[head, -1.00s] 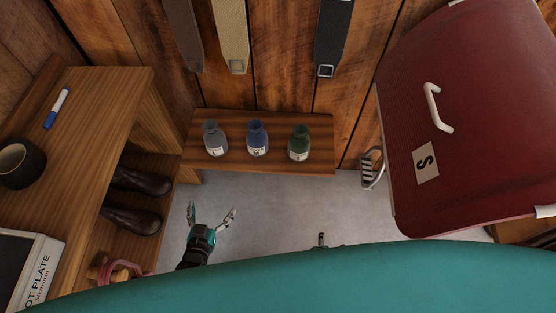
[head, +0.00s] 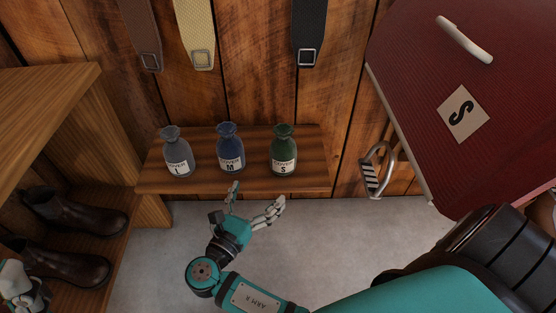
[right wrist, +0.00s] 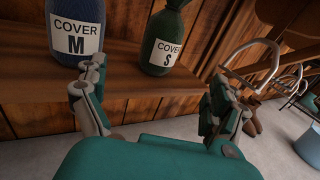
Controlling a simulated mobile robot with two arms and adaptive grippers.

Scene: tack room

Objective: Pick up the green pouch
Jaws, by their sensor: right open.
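The green pouch (head: 284,155), tied at the neck and labelled "COVER S", stands upright at the right of a row of pouches on a wooden shelf (head: 308,180). In the right wrist view the green pouch (right wrist: 163,42) is ahead, between and beyond the fingers. My right gripper (head: 257,197) is open and empty, just in front of the shelf and below the green pouch; it also shows in the right wrist view (right wrist: 155,78). Part of my left gripper (head: 22,290) seems to show at the lower left edge; its fingers are unclear.
A blue pouch (head: 230,150) marked M and a grey pouch (head: 177,155) marked L stand left of the green one. A metal stirrup (head: 377,170) hangs to the right, beside a large red case (head: 470,85). Dark boots (head: 75,215) sit at left.

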